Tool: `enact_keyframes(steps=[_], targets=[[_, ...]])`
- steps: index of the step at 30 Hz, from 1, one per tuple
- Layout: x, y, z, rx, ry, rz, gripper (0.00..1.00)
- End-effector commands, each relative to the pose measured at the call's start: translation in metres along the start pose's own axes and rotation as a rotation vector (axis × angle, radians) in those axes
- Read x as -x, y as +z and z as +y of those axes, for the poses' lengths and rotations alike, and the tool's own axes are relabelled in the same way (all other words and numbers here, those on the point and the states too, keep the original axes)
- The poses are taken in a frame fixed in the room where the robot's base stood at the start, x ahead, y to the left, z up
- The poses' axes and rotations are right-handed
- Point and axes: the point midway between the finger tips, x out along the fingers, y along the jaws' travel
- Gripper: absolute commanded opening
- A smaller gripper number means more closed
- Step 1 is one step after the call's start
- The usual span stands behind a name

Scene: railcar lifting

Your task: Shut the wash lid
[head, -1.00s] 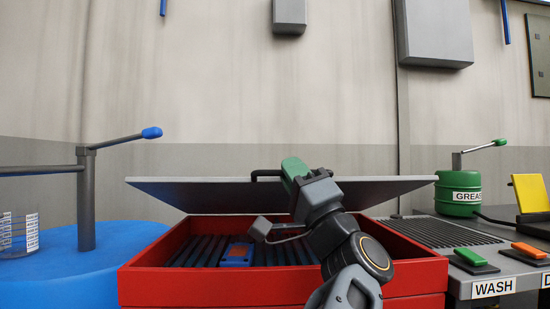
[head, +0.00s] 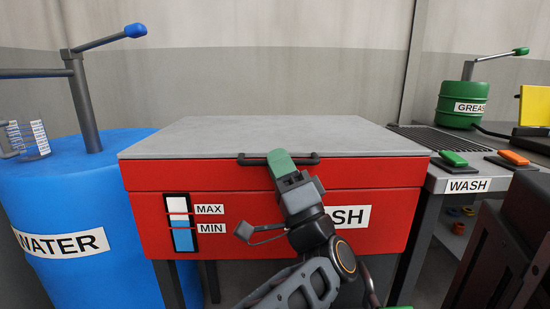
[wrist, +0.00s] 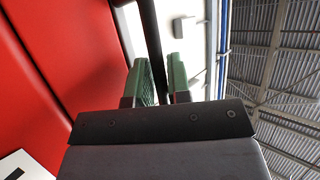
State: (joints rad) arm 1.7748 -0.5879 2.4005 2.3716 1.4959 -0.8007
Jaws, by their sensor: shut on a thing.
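The grey wash lid (head: 270,134) lies flat over the red wash tank (head: 270,220) in the head view, and no gap shows along its front edge. A dark bar handle (head: 307,160) runs along the lid's front edge. My gripper (head: 279,160), with green fingers, is at the handle's middle and is shut on it. In the wrist view the dark handle bar (wrist: 152,48) passes between the green fingers (wrist: 160,78). The tank's inside is hidden by the lid.
A blue water barrel (head: 90,230) with a tap stands at the left. At the right a bench holds a green button (head: 454,158), an orange button (head: 513,157) and a green grease can (head: 462,104). A dark box-like object (head: 510,245) stands at the lower right.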

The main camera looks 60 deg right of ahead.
Motion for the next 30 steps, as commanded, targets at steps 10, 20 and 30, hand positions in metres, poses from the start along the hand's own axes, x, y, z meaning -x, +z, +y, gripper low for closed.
enact_keyframes(steps=[10, 20, 30], targets=[[0.005, 0.0, 0.009, -0.008, 0.02, 0.006, 0.27], [0.003, 0.002, 0.005, -0.008, 0.012, 0.001, 0.38], [0.032, 0.0, 0.004, -0.007, 0.014, 0.006, 0.38]])
